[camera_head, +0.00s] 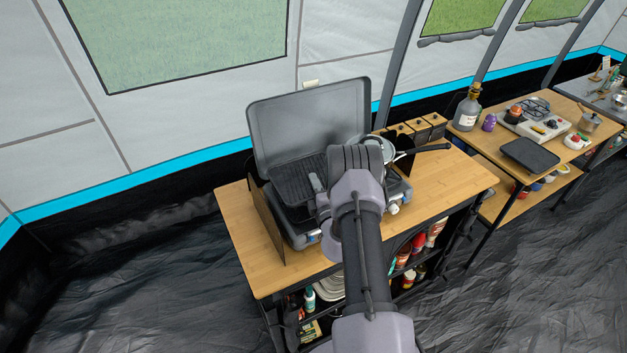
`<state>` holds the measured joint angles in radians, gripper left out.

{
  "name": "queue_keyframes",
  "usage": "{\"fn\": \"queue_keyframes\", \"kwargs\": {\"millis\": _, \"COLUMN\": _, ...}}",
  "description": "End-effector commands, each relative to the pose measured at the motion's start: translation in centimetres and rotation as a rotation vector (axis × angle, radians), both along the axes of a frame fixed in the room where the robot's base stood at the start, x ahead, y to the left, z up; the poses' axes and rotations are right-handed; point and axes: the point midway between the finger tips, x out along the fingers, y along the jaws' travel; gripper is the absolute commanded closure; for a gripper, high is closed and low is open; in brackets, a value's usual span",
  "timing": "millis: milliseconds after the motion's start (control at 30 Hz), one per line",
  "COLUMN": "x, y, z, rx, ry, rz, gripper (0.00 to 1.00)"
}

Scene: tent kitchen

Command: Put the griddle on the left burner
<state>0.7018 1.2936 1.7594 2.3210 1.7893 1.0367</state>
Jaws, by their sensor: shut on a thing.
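The griddle (291,184) is a dark ribbed plate over the left side of the open camping stove (299,239). Its right part is hidden behind my arm. My gripper (318,190) is at the griddle's right front edge and shut on it. The fingertips are small and partly hidden by my wrist. The left burner is hidden under the griddle, and I cannot tell whether the griddle touches it or hovers just above. The stove's grey lid (308,121) stands upright behind.
A frying pan (419,149) sits at the stove's right side, its black handle pointing right. A dark panel (267,222) stands at the stove's left. Small dark boxes (420,130) stand behind the pan. Bare wood (238,225) lies at the table's left. Another table stands right.

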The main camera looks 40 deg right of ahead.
Motion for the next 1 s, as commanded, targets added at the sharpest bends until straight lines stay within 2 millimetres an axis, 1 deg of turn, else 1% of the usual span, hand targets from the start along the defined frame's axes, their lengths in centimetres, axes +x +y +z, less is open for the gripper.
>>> {"fn": "queue_keyframes", "kwargs": {"millis": 33, "x": 0.0, "y": -0.1, "z": -1.1, "rx": -0.001, "ry": -0.002, "rz": -0.001, "gripper": 1.00}}
{"fn": "queue_keyframes", "kwargs": {"millis": 100, "x": 0.0, "y": -0.1, "z": -1.8, "rx": -0.001, "ry": -0.003, "rz": -0.001, "gripper": 1.00}}
{"fn": "queue_keyframes", "kwargs": {"millis": 200, "x": 0.0, "y": 0.0, "z": -2.2, "rx": -0.001, "ry": -0.003, "rz": -0.001, "gripper": 1.00}}
{"fn": "queue_keyframes", "kwargs": {"millis": 567, "x": 0.0, "y": 0.0, "z": -2.1, "rx": -0.001, "ry": -0.003, "rz": -0.001, "gripper": 1.00}}
{"fn": "queue_keyframes", "kwargs": {"millis": 1000, "x": 0.0, "y": -0.1, "z": -3.0, "rx": 0.000, "ry": -0.003, "rz": -0.001, "gripper": 1.00}}
